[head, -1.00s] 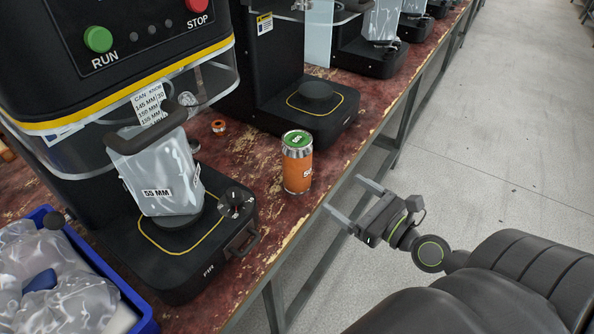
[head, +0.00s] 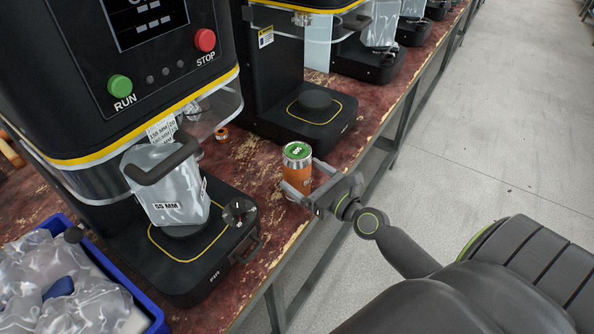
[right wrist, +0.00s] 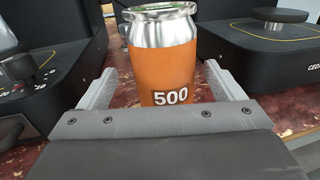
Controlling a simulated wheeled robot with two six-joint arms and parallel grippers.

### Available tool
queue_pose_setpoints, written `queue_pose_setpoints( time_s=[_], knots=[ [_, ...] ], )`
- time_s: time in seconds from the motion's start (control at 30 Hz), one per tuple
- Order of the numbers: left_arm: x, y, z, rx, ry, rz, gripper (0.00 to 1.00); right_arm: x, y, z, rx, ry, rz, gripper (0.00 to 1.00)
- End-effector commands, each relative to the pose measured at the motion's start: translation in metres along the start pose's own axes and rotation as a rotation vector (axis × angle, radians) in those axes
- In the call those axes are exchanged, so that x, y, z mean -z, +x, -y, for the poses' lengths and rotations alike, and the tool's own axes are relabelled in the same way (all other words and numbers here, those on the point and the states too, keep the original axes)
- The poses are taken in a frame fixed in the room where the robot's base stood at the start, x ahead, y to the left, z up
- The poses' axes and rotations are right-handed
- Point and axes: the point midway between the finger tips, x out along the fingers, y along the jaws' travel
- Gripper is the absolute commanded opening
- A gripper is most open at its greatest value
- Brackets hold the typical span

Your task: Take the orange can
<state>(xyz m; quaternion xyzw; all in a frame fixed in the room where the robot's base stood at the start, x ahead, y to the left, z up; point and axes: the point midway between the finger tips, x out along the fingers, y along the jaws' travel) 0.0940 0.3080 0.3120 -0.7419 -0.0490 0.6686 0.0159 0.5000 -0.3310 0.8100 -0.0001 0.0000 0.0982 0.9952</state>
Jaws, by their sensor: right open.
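The orange can (head: 296,174) stands upright near the front edge of the worn red bench. It has a bare silver upper part and a green top. My right gripper (head: 300,176) is open, with one finger on each side of the can. In the right wrist view the can (right wrist: 163,70) stands between the two grey fingers of the gripper (right wrist: 156,85), with its "500" label facing me. A gap shows beside the can on both sides there. My left gripper is not in view.
A black seamer with a clear 55 MM guard (head: 168,188) stands left of the can. Another seamer base (head: 315,112) is behind it. A blue bin (head: 150,312) of clear bags sits at lower left. The bench (head: 262,190) ends just right of the can; open floor lies beyond.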

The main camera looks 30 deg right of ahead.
Motion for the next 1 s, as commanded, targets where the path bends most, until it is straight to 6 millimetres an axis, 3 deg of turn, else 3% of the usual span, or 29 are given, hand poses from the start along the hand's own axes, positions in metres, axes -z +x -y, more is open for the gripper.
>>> queue_pose_setpoints(
  time_s=[0.4, 0.7, 1.0],
  knots=[
    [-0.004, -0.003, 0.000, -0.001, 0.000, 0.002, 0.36, -0.003, 0.048, 0.005, 0.001, 0.002, 0.001, 0.88],
    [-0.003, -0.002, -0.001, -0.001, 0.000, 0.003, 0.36, -0.002, 0.052, 0.004, 0.000, 0.000, -0.001, 0.88],
    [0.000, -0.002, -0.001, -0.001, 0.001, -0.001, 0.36, -0.002, 0.051, 0.004, 0.000, 0.000, -0.001, 0.49]
  ],
)
